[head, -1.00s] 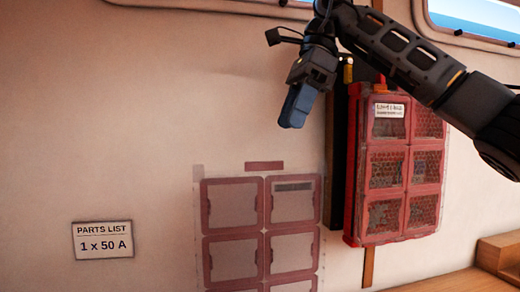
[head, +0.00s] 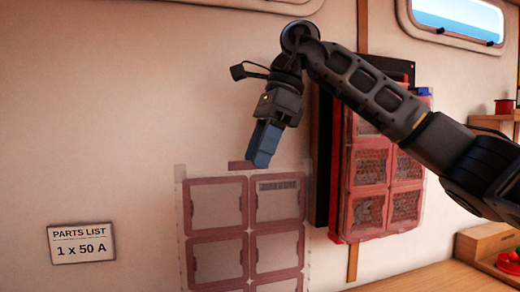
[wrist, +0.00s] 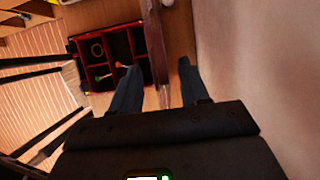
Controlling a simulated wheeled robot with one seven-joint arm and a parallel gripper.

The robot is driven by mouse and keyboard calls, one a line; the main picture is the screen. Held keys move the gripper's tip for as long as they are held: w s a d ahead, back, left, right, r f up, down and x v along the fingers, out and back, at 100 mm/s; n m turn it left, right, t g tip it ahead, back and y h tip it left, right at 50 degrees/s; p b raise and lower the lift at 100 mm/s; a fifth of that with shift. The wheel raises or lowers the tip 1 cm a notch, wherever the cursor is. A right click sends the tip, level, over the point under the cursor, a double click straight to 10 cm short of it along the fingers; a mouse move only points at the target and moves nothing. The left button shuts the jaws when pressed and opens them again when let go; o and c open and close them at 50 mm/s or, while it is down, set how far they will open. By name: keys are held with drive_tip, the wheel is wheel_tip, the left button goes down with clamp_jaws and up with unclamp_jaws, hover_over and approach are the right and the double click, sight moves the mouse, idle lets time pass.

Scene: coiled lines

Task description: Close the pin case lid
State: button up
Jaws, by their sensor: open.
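A red case (head: 368,165) with several compartments behind a clear front hangs on the wall at the right in the head view; my arm hides its upper part. A translucent panel (head: 248,228) with pinkish compartment frames is against the wall to its left, running off the bottom of the picture. I cannot tell which of these is the pin case lid. My gripper (head: 262,158) points down by the panel's top tab (head: 238,166); contact cannot be told. In the wrist view my gripper (wrist: 157,88) is open and nothing shows held between its fingers.
The wrist view shows an open red compartment box (wrist: 73,55) with small coloured items, below the fingers and near a brown strip (wrist: 156,50). A parts list sign (head: 82,242) is on the wall at left. A wooden counter (head: 420,272) runs along the lower right.

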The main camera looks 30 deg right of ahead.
clamp_jaws()
idle(0.6)
